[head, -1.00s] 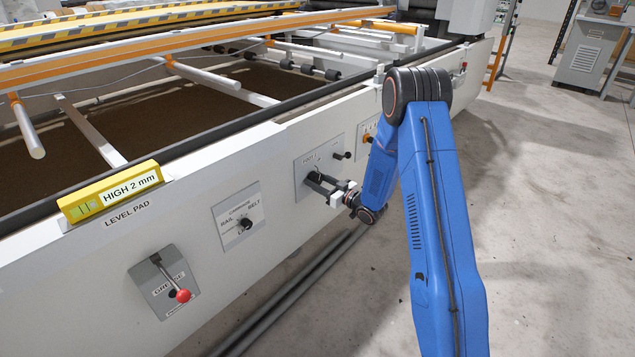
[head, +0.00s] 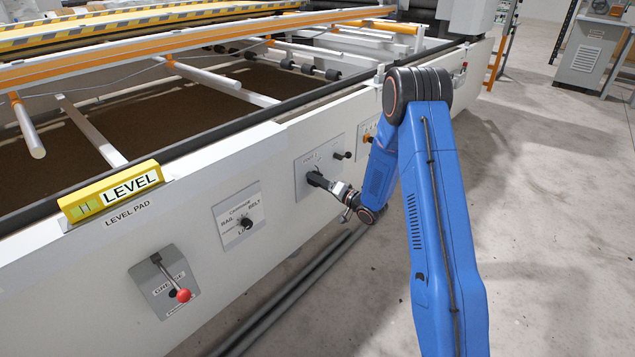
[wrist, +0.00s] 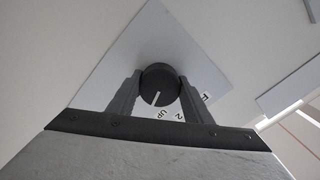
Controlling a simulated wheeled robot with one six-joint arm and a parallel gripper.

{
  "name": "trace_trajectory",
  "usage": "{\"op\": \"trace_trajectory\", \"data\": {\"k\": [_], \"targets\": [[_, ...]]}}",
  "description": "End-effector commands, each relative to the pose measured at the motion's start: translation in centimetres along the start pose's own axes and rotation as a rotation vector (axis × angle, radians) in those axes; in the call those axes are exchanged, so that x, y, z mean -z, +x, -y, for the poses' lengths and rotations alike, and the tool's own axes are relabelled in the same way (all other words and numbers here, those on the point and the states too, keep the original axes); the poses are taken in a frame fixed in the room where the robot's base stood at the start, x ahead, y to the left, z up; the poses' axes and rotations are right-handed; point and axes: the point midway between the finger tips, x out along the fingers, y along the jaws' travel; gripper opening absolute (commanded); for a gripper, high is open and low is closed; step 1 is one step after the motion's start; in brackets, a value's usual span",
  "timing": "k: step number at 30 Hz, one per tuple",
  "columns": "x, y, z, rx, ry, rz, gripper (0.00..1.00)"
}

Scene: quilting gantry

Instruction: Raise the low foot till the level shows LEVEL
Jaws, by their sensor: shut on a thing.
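The yellow level (head: 110,193) sits on the level pad at the left in the head view, and its display reads LEVEL. My gripper (head: 318,181) is at the foot panel (head: 302,166) on the white side of the gantry. In the wrist view its two fingers are shut on the round black foot knob (wrist: 159,84), one on each side. The knob's white pointer line points down toward the label UP. A label 2 shows beside UP. The rest of the knob's scale is hidden by my gripper.
Left of the foot panel is a selector dial (head: 245,222) marked RAIL and BELT. Further left is a grease lever (head: 180,292) with a red ball. A small black knob (head: 347,155) stands out just right of my gripper.

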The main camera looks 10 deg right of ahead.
Motion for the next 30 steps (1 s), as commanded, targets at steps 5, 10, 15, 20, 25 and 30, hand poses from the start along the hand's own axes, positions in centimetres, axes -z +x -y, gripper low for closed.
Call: {"op": "trace_trajectory", "data": {"k": [5,10,15,20,25,30], "targets": [[-0.04,-0.08,-0.06,-0.002,0.099,0.000,0.23],[-0.04,-0.08,-0.06,-0.002,0.160,0.000,0.23],[-0.04,-0.09,-0.06,-0.002,0.189,0.000,0.23],[-0.03,-0.10,-0.07,-0.003,0.197,0.000,0.23],[-0.04,-0.10,-0.08,-0.003,0.197,0.000,0.23],[-0.03,-0.10,-0.09,-0.003,0.196,0.000,0.60]]}}
